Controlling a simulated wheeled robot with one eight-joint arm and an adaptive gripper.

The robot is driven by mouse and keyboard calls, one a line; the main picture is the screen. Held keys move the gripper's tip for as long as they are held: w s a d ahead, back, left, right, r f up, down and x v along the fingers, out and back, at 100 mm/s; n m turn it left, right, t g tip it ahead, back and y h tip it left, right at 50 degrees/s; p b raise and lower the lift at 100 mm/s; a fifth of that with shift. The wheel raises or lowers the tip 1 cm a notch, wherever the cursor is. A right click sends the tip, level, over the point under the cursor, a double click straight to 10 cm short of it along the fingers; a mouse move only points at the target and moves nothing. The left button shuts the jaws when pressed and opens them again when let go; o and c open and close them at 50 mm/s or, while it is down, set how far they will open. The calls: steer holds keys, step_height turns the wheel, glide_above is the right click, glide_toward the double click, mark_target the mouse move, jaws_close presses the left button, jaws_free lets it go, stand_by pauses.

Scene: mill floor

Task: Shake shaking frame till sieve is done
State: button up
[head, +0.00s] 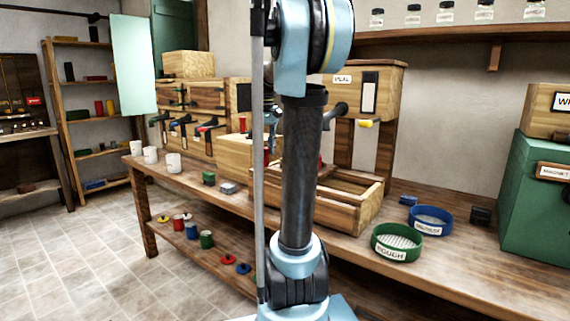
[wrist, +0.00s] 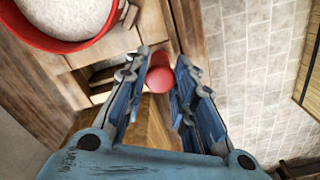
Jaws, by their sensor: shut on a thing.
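The shaking frame (head: 362,208) is an open wooden frame on the bench, partly hidden behind my arm in the head view. In the wrist view, a round red sieve (wrist: 85,44) filled with pale, flour-like material is at the upper left, cut off by the picture edge. A red handle (wrist: 159,79) lies between the fingers of my gripper (wrist: 163,60), which is shut on it. Wooden parts (wrist: 70,88) lie beside and under the fingers. In the head view my arm hides most of the gripper and the sieve.
A green sieve labelled ROUGH (head: 397,243) and a blue sieve (head: 431,220) sit on the bench to the right. A green machine (head: 535,200) stands at the far right. White cups (head: 173,163) stand at the left end. Behind the frame is a wooden MEAL bin (head: 385,90).

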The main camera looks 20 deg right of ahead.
steer(key=shift+s+d, duration=0.55)
steer(key=shift+s, duration=0.2)
steer(key=shift+s+d, duration=0.55)
steer(key=shift+s, duration=0.2)
steer(key=w+a, duration=0.3)
steer(key=w, duration=0.2)
steer(key=w+a, duration=0.2)
steer(key=w, duration=0.1)
steer(key=shift+a, duration=0.35)
steer(key=shift+s, duration=0.1)
steer(key=s+d, duration=0.3)
steer(key=s, duration=0.2)
steer(key=s+d, duration=0.2)
steer(key=shift+s+d, duration=0.35)
steer(key=shift+s, duration=0.05)
